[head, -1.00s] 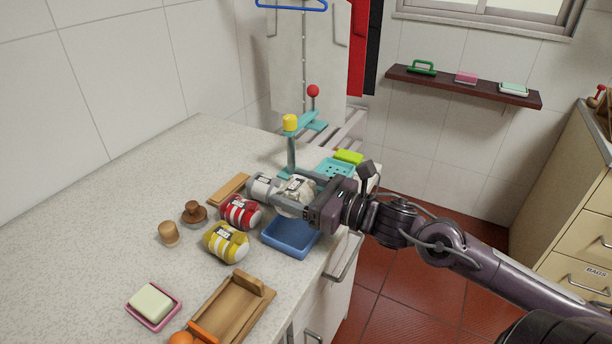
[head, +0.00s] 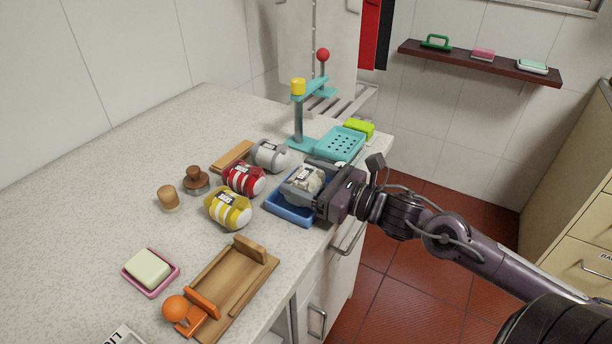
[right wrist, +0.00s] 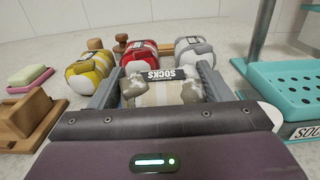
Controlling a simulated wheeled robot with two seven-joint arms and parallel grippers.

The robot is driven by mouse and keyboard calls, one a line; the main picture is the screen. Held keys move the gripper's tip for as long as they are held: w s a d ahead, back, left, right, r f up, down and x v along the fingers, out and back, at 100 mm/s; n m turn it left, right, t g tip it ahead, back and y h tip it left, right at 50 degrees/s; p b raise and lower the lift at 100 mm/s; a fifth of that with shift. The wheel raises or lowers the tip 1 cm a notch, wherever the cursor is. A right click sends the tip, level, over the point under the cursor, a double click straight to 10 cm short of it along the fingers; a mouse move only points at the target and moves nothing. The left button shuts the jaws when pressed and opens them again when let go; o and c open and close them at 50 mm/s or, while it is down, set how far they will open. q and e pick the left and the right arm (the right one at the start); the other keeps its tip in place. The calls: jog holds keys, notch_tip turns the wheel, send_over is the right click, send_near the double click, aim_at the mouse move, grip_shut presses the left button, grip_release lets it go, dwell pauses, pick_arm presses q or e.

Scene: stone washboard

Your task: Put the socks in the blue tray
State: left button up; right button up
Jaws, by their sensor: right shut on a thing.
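My right gripper (head: 310,188) is shut on a cream-and-grey sock bundle (head: 303,180), whose SOCKS label shows in the right wrist view (right wrist: 155,75). It holds the bundle over the blue tray (head: 284,209), largely covering the tray. I cannot tell whether the bundle touches the tray floor. A grey-white bundle (head: 268,154), a red-and-white bundle (head: 243,178) and a yellow-and-white bundle (head: 228,208) lie on the counter left of the tray. The right wrist view shows these three beyond the held bundle. My left gripper is not in view.
A teal perforated tray (head: 341,143) and a teal stand (head: 298,120) are behind the blue tray. Wooden stamps (head: 196,180), a wooden holder (head: 236,285) and soap in a pink dish (head: 149,270) lie to the left and front. The counter's left side (head: 90,190) is clear.

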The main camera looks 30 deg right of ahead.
jog(key=o, duration=1.1)
jog(key=shift+v, duration=3.85)
jog(key=shift+d, duration=0.1)
